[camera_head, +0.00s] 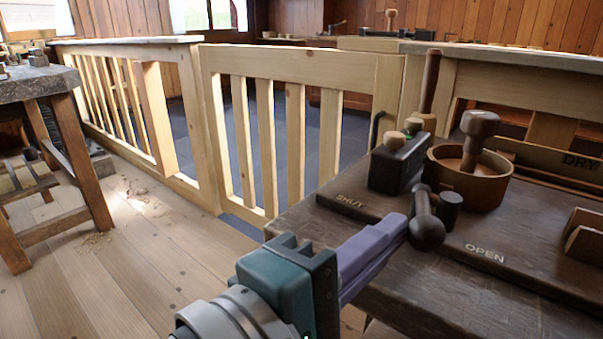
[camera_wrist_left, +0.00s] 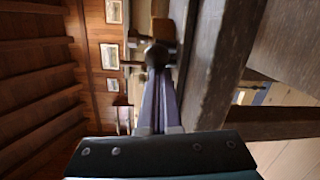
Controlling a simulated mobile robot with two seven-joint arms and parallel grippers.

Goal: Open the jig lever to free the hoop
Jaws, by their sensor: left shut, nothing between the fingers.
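The jig lever (camera_head: 427,230) is dark, with a round ball at its near end, and sits on the dark bench board between the words SHUT and OPEN. The ball also shows in the left wrist view (camera_wrist_left: 156,54), just beyond the fingertips. The hoop (camera_head: 455,181) is a brown round band behind the lever, with a dark knobbed wooden piece (camera_head: 477,136) standing inside it. My left gripper (camera_head: 404,224) has its purple fingers together and empty. Its tips are at the left side of the ball; I cannot tell whether they touch. My right gripper is in neither view.
A dark block (camera_head: 397,166) with wooden knobs stands left of the hoop. A short dark post (camera_head: 449,211) stands right of the lever. A tray-like piece marked DRY (camera_head: 575,160) lies behind. A wooden railing (camera_head: 290,64) runs behind the bench; open floor lies left.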

